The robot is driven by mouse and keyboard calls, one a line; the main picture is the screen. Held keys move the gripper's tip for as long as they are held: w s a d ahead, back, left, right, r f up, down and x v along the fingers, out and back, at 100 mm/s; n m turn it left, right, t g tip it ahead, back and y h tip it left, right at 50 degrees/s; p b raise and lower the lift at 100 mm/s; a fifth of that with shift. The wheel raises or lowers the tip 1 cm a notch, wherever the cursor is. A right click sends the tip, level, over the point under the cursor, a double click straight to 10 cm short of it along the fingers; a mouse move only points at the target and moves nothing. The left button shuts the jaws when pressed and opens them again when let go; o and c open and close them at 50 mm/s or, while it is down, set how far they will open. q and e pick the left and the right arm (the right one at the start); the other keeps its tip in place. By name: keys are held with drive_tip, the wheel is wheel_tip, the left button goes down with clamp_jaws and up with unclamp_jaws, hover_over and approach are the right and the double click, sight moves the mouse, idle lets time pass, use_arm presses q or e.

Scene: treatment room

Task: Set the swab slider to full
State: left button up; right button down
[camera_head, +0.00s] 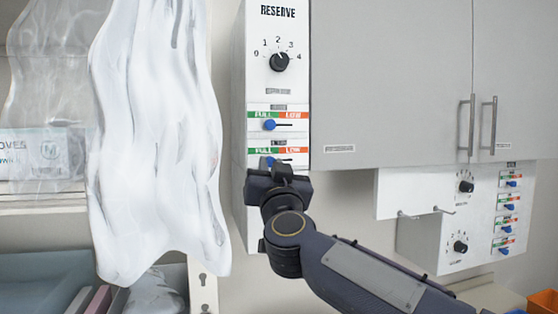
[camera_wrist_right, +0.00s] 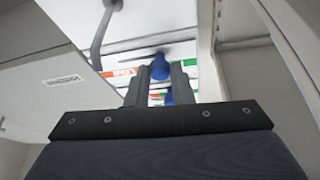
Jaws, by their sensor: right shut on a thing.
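A white dispenser panel (camera_head: 240,130) carries slider rows marked FULL in green on the left and LOW in orange on the right. The upper slider's blue knob (camera_head: 269,125) sits on the FULL side. Another blue knob (camera_head: 269,161) shows in the row below, also towards FULL, close to my right gripper (camera_head: 280,172). The small labels are too blurred to tell which slider is swab. In the right wrist view my fingers are shut on a blue slider knob (camera_wrist_right: 160,68); a second blue knob (camera_wrist_right: 168,97) shows between the fingers. My gripper hides the lower panel. My left gripper is not in view.
A RESERVE dial (camera_head: 279,62) sits above the sliders. A translucent plastic sheet (camera_head: 150,130) hangs close to the panel's left. A grey cabinet (camera_head: 390,80) adjoins the right side. Another panel (camera_head: 465,225) with dials and sliders stands further right.

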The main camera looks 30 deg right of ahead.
drive_tip(key=shift+a, duration=0.1)
drive_tip(key=c, duration=1.3)
unclamp_jaws()
drive_tip(key=shift+w+a, duration=0.1)
drive_tip(key=shift+a, duration=0.15)
drive_tip(key=shift+d, duration=0.1)
drive_tip(key=b+v, duration=0.2)
drive_tip(key=v, duration=0.6)
